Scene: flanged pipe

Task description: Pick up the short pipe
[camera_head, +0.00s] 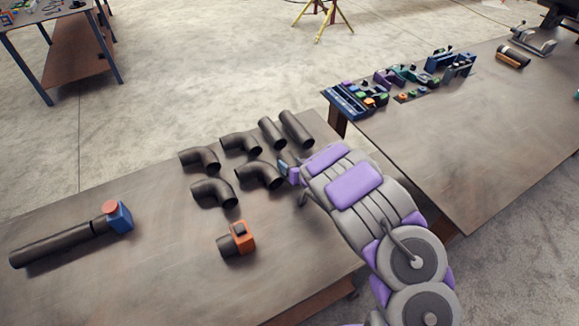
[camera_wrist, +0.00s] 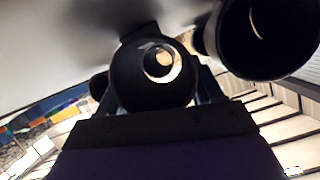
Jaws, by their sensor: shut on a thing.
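In the wrist view, my gripper (camera_wrist: 157,98) is shut on a short dark pipe (camera_wrist: 130,82). I see the pipe nearly end-on, between the two fingers, with light showing through its bore. In the head view, my gripper (camera_head: 288,170) is low over the table, beside a dark elbow pipe (camera_head: 257,175). Two straight short pipes (camera_head: 271,133) (camera_head: 296,129) lie just beyond it. My arm partly hides the grip there, so I cannot tell which pipe is held or whether it touches the table.
Other elbow pipes (camera_head: 200,158) lie left of my gripper. An orange-capped fitting (camera_head: 238,240) and a long pipe with a blue end (camera_head: 65,242) lie nearer. Another dark pipe opening (camera_wrist: 268,38) is close at right in the wrist view. The table (camera_head: 150,255) is clear between them.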

